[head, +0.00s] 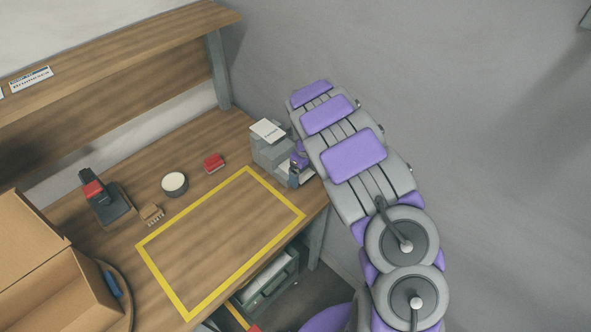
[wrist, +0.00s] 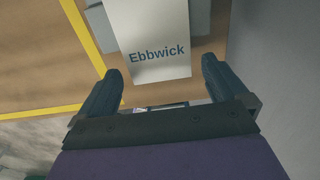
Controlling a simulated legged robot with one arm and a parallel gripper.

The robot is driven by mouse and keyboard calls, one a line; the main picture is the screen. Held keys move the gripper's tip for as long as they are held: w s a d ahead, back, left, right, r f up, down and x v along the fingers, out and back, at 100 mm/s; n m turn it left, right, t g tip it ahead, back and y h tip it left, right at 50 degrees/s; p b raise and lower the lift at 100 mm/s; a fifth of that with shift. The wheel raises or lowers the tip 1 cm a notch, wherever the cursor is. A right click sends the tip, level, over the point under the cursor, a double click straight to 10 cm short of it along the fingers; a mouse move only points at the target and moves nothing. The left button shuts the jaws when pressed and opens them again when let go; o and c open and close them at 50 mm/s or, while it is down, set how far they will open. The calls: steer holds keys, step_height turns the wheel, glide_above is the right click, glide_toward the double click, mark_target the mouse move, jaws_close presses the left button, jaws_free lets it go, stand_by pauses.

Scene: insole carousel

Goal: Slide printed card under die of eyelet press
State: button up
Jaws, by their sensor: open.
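A white printed card reading "Ebbwick" (wrist: 155,40) shows in the wrist view, lying over a grey block-like stand (wrist: 200,18). In the head view a white card (head: 268,130) lies on top of this grey stand (head: 268,155) at the bench's far right corner. My gripper (wrist: 162,70) is open, and the card's near edge appears between its fingertips; I cannot tell whether they touch. In the head view my gripper (head: 294,172) is partly hidden beside the stand. A black device with a red part (head: 105,200), possibly the eyelet press, stands at the left; its die cannot be made out.
A yellow-taped rectangle (head: 285,190) encloses clear bench top. A round white-topped tin (head: 174,183), a red item (head: 214,162) and a small brown item (head: 152,213) sit behind it. An open cardboard box (head: 60,290) is at left. A shelf (head: 110,50) overhangs the back.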

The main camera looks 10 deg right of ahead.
steer(key=shift+d, duration=0.2)
steer(key=shift+c, duration=0.5)
steer(key=shift+a, duration=0.35)
steer(key=c, duration=0.6)
steer(key=shift+d, duration=0.15)
steer(key=c, duration=0.4)
steer(key=shift+d, duration=0.1)
steer(key=shift+r, duration=0.1)
steer(key=shift+r, duration=0.55)
steer(key=r+p, duration=0.1)
steer(key=r, duration=0.2)
steer(key=shift+s, duration=0.2)
steer(key=s+a, duration=0.1)
steer(key=s, duration=0.4)
steer(key=s+a+r+p, duration=0.1)
steer(key=s, duration=0.4)
steer(key=s+a, duration=0.1)
steer(key=s, duration=0.4)
steer(key=shift+s+a+r, duration=0.1)
steer(key=shift+a+r, duration=0.05)
steer(key=shift+a, duration=0.05)
